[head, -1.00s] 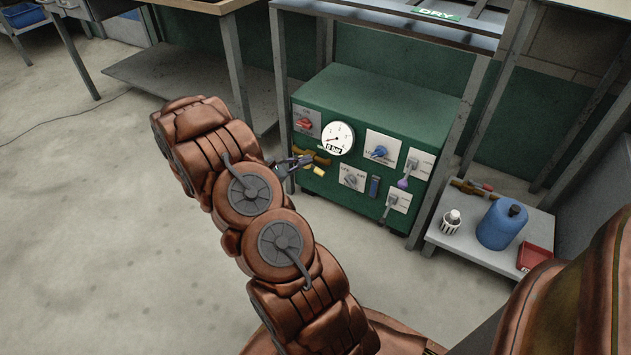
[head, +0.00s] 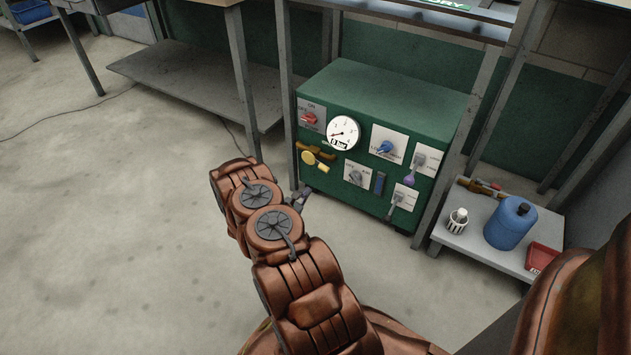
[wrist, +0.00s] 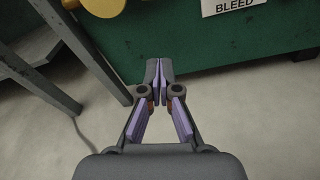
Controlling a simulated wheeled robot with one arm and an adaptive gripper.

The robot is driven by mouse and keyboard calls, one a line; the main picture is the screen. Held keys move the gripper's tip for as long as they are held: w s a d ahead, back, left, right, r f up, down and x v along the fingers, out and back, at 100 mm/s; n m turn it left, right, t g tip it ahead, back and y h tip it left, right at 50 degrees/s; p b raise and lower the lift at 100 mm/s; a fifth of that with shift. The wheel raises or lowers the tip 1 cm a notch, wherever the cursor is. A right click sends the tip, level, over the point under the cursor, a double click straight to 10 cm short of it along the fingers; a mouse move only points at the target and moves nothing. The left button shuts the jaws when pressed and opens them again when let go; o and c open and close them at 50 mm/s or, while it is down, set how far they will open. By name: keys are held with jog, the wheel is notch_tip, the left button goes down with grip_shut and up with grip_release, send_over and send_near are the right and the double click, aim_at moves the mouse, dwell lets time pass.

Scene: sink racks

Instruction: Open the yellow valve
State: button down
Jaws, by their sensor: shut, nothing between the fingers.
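The yellow valve (head: 309,158) is on the left of the green panel's front, below the gauge, on a brass-coloured pipe. In the head view its yellow part has a round end and a stem pointing down to the right. A yellow round piece (wrist: 103,6) also shows at the top edge of the wrist view, cut off by the frame. My gripper (head: 299,197) is below the valve and apart from it, partly hidden behind my arm in the head view. In the wrist view my gripper (wrist: 158,70) is shut and empty, its fingertips together in front of the panel's lower edge.
The green panel (head: 400,100) carries a gauge (head: 343,132), a red switch (head: 309,118), a blue knob (head: 386,147) and several levers. A metal table leg (head: 244,90) stands to its left. A low shelf (head: 462,240) at right holds a blue jug (head: 510,224). Floor in front is clear.

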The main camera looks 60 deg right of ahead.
aim_at(318, 164)
jog(key=d+f+b, duration=0.1)
jog(key=d+b, duration=0.3)
jog(key=d, duration=0.6)
jog(key=shift+s+a+r+b, duration=0.1)
jog(key=shift+a+r+b, duration=0.2)
jog(key=shift+r, duration=0.6)
jog(key=shift+a+r+b, duration=0.25)
jog(key=shift+r, duration=0.65)
